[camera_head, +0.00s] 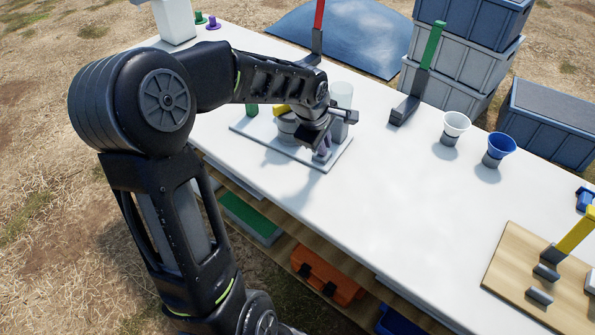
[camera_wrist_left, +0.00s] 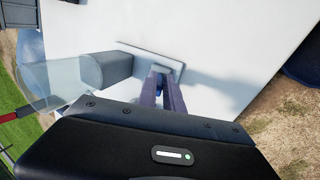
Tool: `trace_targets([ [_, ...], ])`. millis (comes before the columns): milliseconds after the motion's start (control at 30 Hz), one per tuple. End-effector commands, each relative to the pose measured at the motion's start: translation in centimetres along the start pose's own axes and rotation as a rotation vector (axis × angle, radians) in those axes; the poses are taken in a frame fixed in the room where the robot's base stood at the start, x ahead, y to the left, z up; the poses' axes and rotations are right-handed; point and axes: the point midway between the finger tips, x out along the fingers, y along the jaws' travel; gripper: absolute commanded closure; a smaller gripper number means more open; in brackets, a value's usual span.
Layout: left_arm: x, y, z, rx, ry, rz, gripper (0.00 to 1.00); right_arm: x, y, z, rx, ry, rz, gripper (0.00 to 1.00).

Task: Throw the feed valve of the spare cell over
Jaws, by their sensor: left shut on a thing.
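My left gripper (camera_head: 325,146) reaches over the white table, pointing down at the near right part of a grey plate (camera_head: 340,160). On the plate stand a grey round body (camera_head: 288,128) with a yellow part (camera_head: 281,108) and a green part (camera_head: 252,110). A clear cylinder (camera_head: 342,94) is behind the gripper. My right gripper is out of view.
A green upright handle on a dark base (camera_head: 434,45) and a red one (camera_head: 319,14) stand behind. A white cup (camera_head: 456,123) and a blue cup (camera_head: 501,146) are to the right. A wooden board (camera_head: 510,265) carries a yellow handle. The table's middle front is clear.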

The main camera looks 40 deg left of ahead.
Motion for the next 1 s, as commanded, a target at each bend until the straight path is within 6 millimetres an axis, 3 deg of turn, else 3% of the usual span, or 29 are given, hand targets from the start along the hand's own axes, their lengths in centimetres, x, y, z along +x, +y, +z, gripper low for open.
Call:
trace_targets([
  [267,0.0,0.1,0.0,0.000,0.000,-0.002,1.00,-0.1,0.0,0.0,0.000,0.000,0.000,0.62],
  [667,0.1,2.6,0.1,0.001,-0.001,-0.141,1.00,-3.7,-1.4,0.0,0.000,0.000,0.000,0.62],
  [1000,0.5,2.6,0.0,0.000,0.000,-0.157,1.00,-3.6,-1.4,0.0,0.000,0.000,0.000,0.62],
])
